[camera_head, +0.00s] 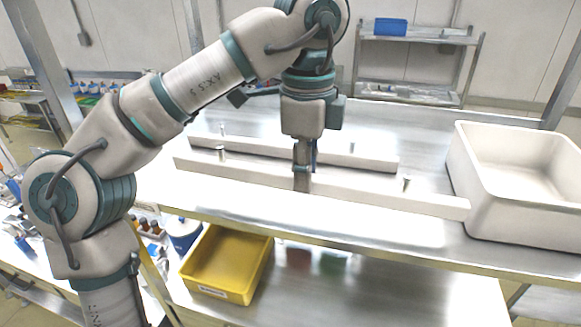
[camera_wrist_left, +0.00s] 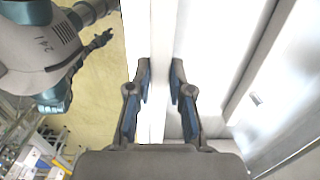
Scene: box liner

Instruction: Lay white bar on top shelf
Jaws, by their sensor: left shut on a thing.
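Two long white bars lie side by side on the metal top shelf (camera_head: 405,235). The front white bar (camera_head: 390,195) is nearer the shelf's front edge, and the rear white bar (camera_head: 345,155) lies behind it. My left gripper (camera_head: 302,182) points down and is shut on the front bar near its middle. In the left wrist view the bar (camera_wrist_left: 162,60) runs between the fingers of my left gripper (camera_wrist_left: 160,88). The bar looks flat on the shelf, but any small gap beneath it cannot be told. My right gripper (camera_wrist_left: 101,40) shows small in the wrist view, its opening unclear.
A large white bin (camera_head: 520,215) stands at the right end of the shelf, close to the front bar's end. Small metal posts (camera_head: 221,154) stand by the bars. A yellow tray (camera_head: 228,262) sits on the lower level. A blue box (camera_head: 390,27) is on a background rack.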

